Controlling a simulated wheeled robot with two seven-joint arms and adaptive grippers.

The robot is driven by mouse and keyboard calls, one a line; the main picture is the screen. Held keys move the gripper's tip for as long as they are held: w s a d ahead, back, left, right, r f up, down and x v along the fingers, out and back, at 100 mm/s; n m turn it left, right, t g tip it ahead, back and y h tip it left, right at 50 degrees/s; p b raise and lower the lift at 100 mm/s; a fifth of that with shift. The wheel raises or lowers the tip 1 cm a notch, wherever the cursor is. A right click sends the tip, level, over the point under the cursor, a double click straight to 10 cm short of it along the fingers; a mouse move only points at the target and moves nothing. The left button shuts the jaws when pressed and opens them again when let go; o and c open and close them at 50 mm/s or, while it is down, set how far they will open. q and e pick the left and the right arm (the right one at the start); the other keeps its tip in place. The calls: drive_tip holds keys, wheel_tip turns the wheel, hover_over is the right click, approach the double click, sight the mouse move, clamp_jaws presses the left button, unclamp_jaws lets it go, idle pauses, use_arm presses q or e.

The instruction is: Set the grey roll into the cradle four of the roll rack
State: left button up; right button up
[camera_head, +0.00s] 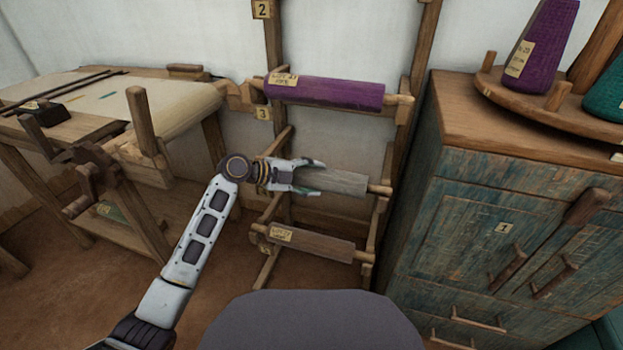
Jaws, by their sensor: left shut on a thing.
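The grey roll (343,184) is level in front of the wooden roll rack (274,40), between a purple roll (335,93) above and a brown roll (325,246) below. My left gripper (306,178) is shut on the left end of the grey roll and hides that end. The roll's right wooden end (380,190) is close to the rack's right side. I cannot tell whether it touches a cradle. Plates reading 2 and 3 show on the rack's left post; the number of the cradle beside the grey roll is hidden. My right gripper is out of view.
A wooden loom (148,125) with pale cloth stands at the left. A worn blue-green cabinet (470,225) stands close at the right, with purple and green cones on its top. The purple and brown rolls sit close above and below. Bare floor lies in front.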

sight(306, 177)
use_arm(q)
drive_tip(key=shift+r, duration=0.1)
drive_tip(key=o, duration=1.5)
drive_tip(key=shift+s+a+r, duration=0.1)
drive_tip(key=shift+s+a, duration=0.05)
drive_tip(key=shift+a, duration=0.2)
drive_tip(key=shift+p+v, duration=0.5)
drive_tip(key=shift+v, duration=0.25)
drive_tip(key=p+v, duration=0.1)
drive_tip(key=v, duration=0.2)
drive_tip(key=shift+s+a+r, duration=0.15)
drive_tip(key=shift+a, duration=0.2)
drive_tip(key=shift+s+a+r+p, duration=0.25)
drive_tip(key=shift+a+p, duration=0.1)
drive_tip(key=shift+a, duration=0.25)
